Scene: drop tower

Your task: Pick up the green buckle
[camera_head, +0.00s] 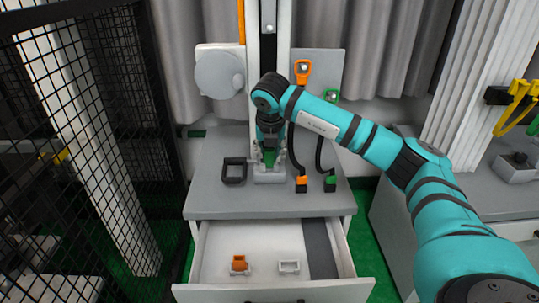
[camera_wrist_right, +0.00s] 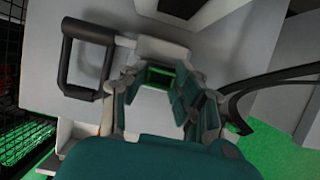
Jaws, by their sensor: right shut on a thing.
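My right gripper (camera_head: 269,156) points down at the foot of the tower column, just above a small light grey block (camera_head: 270,178). It is shut on the green buckle (camera_wrist_right: 160,76), which shows as a green piece between the fingers in the right wrist view (camera_wrist_right: 155,88). The fingers hide most of the buckle. I cannot tell whether the buckle touches the block below. My left gripper is not in view.
A black handle frame (camera_head: 234,171) lies left of the gripper. Orange (camera_head: 301,184) and green (camera_head: 330,184) strap ends stand to its right. The open drawer (camera_head: 211,240) below holds an orange buckle (camera_head: 239,262) and an empty white holder (camera_head: 289,267). Black mesh fencing (camera_head: 110,100) stands left.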

